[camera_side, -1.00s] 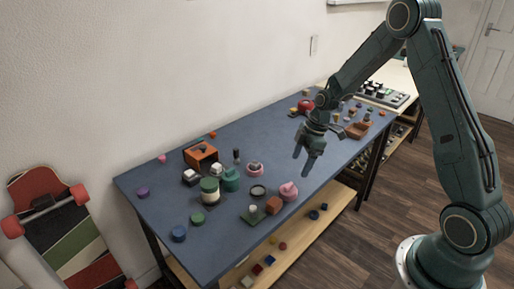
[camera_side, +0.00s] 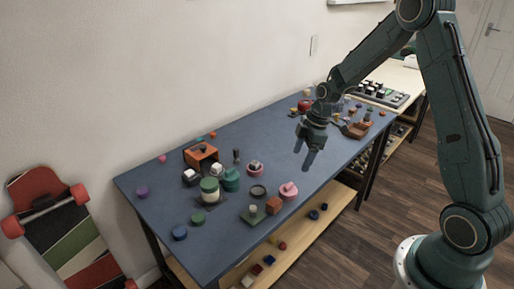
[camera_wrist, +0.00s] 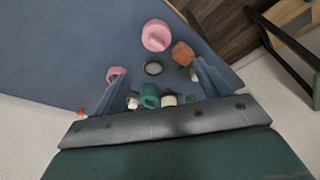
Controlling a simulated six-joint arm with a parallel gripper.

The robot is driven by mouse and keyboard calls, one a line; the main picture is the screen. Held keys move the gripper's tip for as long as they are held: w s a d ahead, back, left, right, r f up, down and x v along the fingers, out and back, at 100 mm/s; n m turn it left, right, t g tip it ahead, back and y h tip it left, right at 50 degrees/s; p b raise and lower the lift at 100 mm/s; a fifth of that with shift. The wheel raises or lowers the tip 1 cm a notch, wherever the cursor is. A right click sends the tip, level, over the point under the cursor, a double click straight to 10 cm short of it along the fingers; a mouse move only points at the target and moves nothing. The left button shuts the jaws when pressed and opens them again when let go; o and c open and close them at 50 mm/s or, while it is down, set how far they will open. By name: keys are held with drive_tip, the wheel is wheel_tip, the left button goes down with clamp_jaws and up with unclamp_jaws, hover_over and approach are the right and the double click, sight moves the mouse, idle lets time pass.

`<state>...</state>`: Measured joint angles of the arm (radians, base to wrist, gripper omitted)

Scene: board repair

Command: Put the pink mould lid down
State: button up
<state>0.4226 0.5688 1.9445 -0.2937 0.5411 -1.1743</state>
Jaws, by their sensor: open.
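The pink mould lid (camera_side: 288,191), a round piece with a raised grip on top, rests near the front edge of the blue table. It also shows at the top of the wrist view (camera_wrist: 156,35). My gripper (camera_side: 308,160) is open and empty above the table, behind and to the right of the lid in the side view. In the wrist view its two fingers (camera_wrist: 160,83) stand wide apart, and the lid lies beyond them, untouched. A smaller pink ring-shaped piece (camera_side: 255,170) sits further back with something pale in it.
An orange box (camera_side: 201,154) is at the back. The table (camera_side: 245,225) has free room at its front left.

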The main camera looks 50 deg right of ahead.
drive_tip(key=s+a+r+m+t+h, duration=0.1)
drive_tip(key=s+a+r, duration=0.2)
drive_tip(key=r, duration=0.2)
drive_tip(key=s+a+r+m, duration=0.2)
drive_tip(key=s+r, duration=0.1)
drive_tip(key=r, duration=0.3)
drive_tip(key=s+a+r+m+t+h, duration=0.1)
drive_tip(key=s+a+r, duration=0.2)
drive_tip(key=r, duration=0.2)
drive_tip(key=s+a+r+m+t, duration=0.1)
drive_tip(key=s+a+r+m, duration=0.1)
drive_tip(key=s, duration=0.6)
drive_tip(key=s+a+r+m, duration=0.2)
drive_tip(key=s+r+m, duration=0.1)
drive_tip(key=s, duration=0.5)
drive_tip(key=shift+r+m+t, duration=0.4)
drive_tip(key=shift+m, duration=0.3)
